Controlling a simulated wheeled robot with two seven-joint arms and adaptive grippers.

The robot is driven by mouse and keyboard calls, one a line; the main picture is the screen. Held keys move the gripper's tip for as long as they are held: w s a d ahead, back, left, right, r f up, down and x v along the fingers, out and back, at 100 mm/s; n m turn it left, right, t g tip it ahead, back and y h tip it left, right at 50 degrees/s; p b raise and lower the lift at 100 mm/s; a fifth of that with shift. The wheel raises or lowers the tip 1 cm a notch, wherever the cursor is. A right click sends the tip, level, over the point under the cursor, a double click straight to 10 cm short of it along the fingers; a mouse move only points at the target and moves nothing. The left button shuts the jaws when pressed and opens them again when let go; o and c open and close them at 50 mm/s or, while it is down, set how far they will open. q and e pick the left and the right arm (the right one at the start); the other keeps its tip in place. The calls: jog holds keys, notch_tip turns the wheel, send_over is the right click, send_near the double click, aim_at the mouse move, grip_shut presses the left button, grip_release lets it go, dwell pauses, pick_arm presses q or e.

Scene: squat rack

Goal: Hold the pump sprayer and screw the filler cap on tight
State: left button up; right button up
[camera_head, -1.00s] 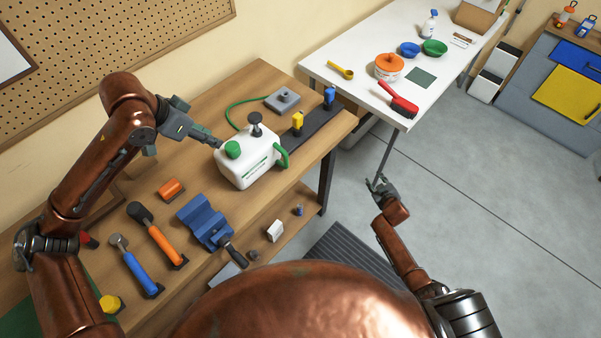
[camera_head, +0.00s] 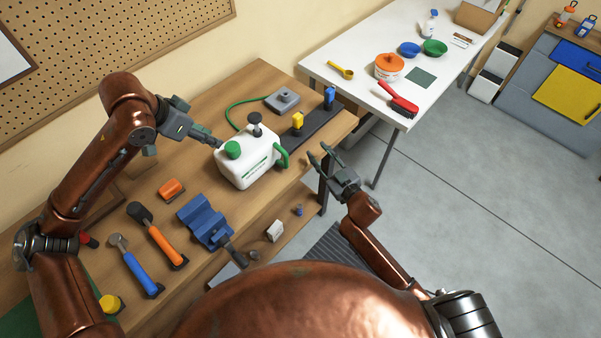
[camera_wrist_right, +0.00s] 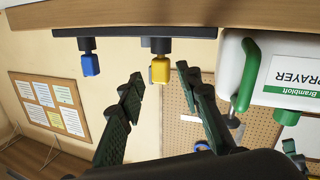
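The white pump sprayer (camera_head: 247,165) stands on the wooden bench, with a green handle (camera_head: 283,157) on its right and a dark pump knob (camera_head: 255,118) on top. The green filler cap (camera_head: 233,149) sits on its top left; how tight it is cannot be seen. My left gripper (camera_head: 217,143) is at the sprayer's upper left edge, beside the cap; its finger gap and contact are unclear. My right gripper (camera_head: 320,152) is open and empty, off the bench's front edge, right of the handle. The right wrist view shows its spread fingers (camera_wrist_right: 160,76) and the sprayer upside down (camera_wrist_right: 275,68).
A dark strip (camera_head: 318,127) with yellow (camera_head: 297,120) and blue (camera_head: 329,97) pieces lies right of the sprayer. A blue vise (camera_head: 205,222) and several hand tools are at the front left. A white table (camera_head: 360,88) stands behind right.

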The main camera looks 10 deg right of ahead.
jog(key=m+y, duration=0.2)
send_near(287, 159)
jog(key=x, duration=0.3)
jog(key=shift+x, duration=3.95)
jog(key=shift+d, duration=0.1)
jog(key=shift+c, duration=0.4)
grip_shut()
